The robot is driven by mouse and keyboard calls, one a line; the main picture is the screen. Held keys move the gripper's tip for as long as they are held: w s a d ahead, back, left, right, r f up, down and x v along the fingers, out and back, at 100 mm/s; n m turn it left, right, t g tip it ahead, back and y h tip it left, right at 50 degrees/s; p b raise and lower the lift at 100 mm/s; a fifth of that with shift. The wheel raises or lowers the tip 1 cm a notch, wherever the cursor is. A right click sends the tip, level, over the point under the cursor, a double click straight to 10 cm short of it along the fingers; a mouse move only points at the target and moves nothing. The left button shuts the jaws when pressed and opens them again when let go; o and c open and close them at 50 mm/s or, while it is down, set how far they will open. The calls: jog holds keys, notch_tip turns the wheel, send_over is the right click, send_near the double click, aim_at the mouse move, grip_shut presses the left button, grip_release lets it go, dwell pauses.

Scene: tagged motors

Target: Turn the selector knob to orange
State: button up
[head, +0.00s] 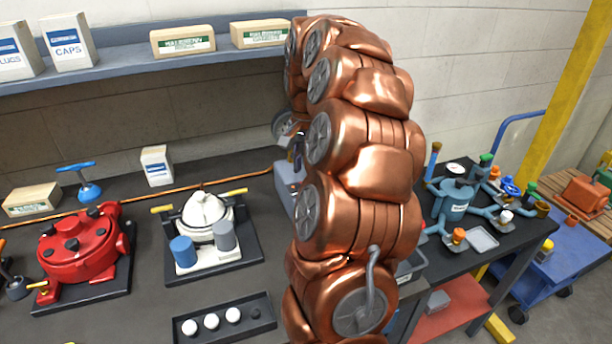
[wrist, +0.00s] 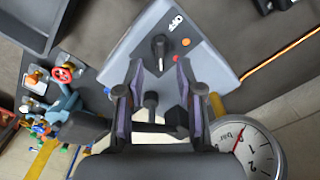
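The selector knob (wrist: 158,46) is black and sits on the sloped face of a grey box (wrist: 212,68) in the wrist view. Contact is not visible. In the head view my arm hides most of the box (head: 284,185) and the knob.
A round pressure gauge (wrist: 252,148) is close beside my gripper. In the head view a red motor housing (head: 75,248), a white one (head: 205,212) and a black tray (head: 265,316) stand left of my arm. A blue pipe manifold (head: 455,200) stands to the right.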

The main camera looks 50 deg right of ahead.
jog(key=shift+f+p, duration=0.45)
jog(key=shift+f, duration=1.6)
grip_shut()
